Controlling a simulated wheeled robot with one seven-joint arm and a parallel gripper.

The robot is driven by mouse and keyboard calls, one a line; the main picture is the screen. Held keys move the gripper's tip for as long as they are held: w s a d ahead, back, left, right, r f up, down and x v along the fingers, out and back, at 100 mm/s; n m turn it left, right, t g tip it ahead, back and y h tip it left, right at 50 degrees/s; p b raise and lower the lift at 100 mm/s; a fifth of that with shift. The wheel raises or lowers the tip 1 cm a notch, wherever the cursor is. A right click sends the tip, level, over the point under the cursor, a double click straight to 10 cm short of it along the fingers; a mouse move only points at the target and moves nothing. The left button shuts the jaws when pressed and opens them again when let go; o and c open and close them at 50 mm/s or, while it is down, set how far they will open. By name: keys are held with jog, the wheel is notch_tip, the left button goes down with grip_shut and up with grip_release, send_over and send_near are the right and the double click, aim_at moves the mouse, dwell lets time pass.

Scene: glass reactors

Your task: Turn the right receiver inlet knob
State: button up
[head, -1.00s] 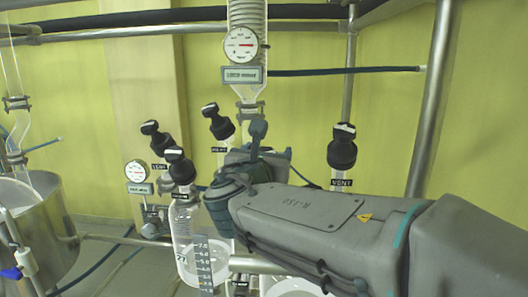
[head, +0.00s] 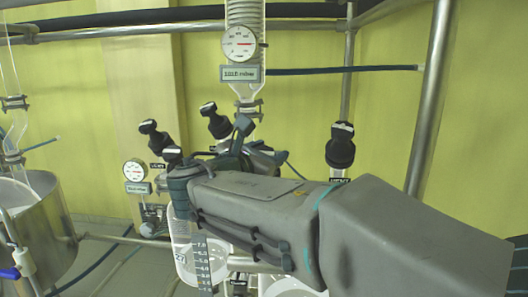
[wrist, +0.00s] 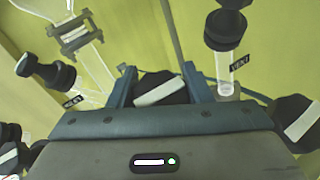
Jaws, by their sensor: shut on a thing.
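In the wrist view a black knob with a white bar on top (wrist: 160,94) sits between the two blue-grey fingers of my gripper (wrist: 162,88). My gripper is shut on it, and the white bar lies slightly tilted. The knob's label and stem are hidden, so I cannot read which inlet it is. In the head view my gripper (head: 240,138) is partly visible beyond my wrist, below the round gauge, and my own arm hides the held knob.
Black-capped valves stand close by: one at right (head: 340,146), one behind (head: 216,120), two at left (head: 154,138) (head: 172,156). A glass column with a gauge (head: 240,43) hangs above. A steel vessel (head: 45,235) stands at far left. A steel post (head: 432,100) rises at right.

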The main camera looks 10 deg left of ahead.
jog(key=o, duration=1)
jog(key=b+v, duration=0.3)
jog(key=v, duration=1.1)
jog(key=shift+b, duration=0.3)
jog(key=shift+f, duration=0.1)
